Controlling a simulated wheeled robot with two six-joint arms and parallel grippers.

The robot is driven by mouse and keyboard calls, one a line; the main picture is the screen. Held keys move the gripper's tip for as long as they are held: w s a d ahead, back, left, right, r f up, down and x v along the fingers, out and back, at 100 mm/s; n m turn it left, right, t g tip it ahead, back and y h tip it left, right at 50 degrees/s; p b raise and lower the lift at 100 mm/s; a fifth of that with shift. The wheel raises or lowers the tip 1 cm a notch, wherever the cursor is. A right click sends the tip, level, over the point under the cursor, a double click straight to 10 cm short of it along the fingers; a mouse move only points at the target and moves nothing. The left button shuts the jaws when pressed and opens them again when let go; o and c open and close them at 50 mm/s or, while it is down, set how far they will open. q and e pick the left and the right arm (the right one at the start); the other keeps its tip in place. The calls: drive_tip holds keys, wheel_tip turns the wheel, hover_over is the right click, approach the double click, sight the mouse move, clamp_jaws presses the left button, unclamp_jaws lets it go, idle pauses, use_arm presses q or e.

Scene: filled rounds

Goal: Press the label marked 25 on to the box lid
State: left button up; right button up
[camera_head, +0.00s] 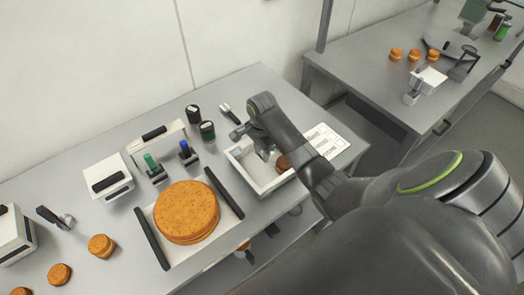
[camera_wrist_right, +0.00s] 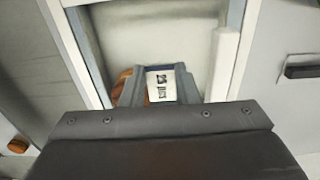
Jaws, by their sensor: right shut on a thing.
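My right gripper (camera_head: 262,153) reaches down over a white box (camera_head: 240,160) near the right end of the table. In the right wrist view its two fingers (camera_wrist_right: 158,88) are closed on a small white label (camera_wrist_right: 161,86) with dark print that looks like 25, turned sideways. The label is over the pale inner area of the box (camera_wrist_right: 229,60); I cannot tell if it touches. My arm hides part of the box. I cannot make out a separate lid. My left gripper is not in view.
An orange-brown round (camera_head: 283,163) shows in the box. A printed white sheet (camera_head: 328,141) lies to its right.

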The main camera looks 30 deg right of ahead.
drive_tip(key=shift+f, duration=0.3)
idle(0.4)
drive_tip(key=o, duration=1.2)
drive_tip(key=shift+r, duration=3.5)
